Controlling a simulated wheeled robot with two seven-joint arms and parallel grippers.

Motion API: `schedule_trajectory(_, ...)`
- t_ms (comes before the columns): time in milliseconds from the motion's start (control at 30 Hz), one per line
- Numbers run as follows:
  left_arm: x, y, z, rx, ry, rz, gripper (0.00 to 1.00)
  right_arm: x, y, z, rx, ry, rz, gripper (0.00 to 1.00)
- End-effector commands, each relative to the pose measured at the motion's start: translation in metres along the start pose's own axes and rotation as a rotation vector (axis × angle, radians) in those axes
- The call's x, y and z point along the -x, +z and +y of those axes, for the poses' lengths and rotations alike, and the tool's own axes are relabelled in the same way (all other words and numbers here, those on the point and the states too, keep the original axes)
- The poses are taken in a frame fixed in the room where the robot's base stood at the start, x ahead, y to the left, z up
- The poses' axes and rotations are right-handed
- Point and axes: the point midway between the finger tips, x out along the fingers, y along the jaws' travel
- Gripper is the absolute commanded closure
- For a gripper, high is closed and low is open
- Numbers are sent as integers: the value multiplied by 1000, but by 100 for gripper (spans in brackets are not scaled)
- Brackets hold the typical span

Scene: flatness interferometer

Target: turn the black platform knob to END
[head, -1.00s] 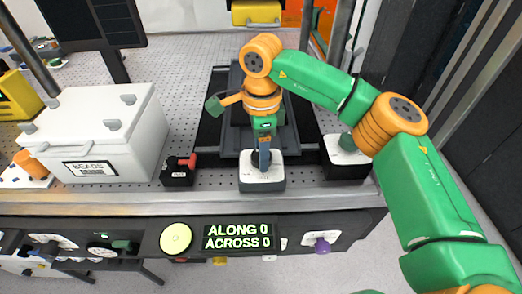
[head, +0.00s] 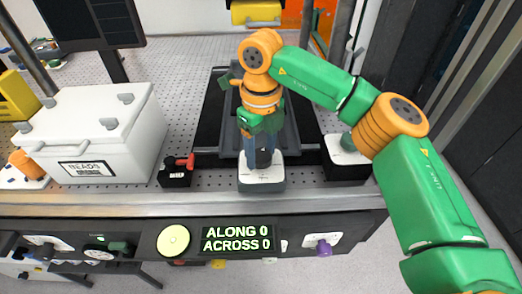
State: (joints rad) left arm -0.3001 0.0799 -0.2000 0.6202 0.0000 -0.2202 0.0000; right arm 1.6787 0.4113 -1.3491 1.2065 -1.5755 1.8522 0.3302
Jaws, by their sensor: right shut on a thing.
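A box with a white top plate (head: 262,184) stands at the front of the perforated bench, in the middle of the head view. My right gripper (head: 261,160) points down onto it, its blue-grey fingers around a dark knob (head: 264,160) on the plate. The fingers are shut on this knob and hide most of it. Its marks, including any END label, cannot be read from here. My left gripper is not in view.
A green-lit display (head: 237,239) on the front panel reads ALONG 0, ACROSS 0. A yellow round button (head: 173,240) and a purple knob (head: 323,247) flank it. A white case (head: 98,135) and a small red-handled black box (head: 176,173) stand left; another white-topped box (head: 346,152) stands right.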

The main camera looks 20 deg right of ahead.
Motion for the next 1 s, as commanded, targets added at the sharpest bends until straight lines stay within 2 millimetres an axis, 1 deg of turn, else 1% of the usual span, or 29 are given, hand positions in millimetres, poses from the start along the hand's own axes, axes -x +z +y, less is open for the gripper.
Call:
schedule_trajectory(700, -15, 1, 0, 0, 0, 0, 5, -4, -1, 2, -673, 1, 10, 96)
schedule_trajectory(1000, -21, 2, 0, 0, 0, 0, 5, -4, -1, 2, -935, -1, 12, 96)
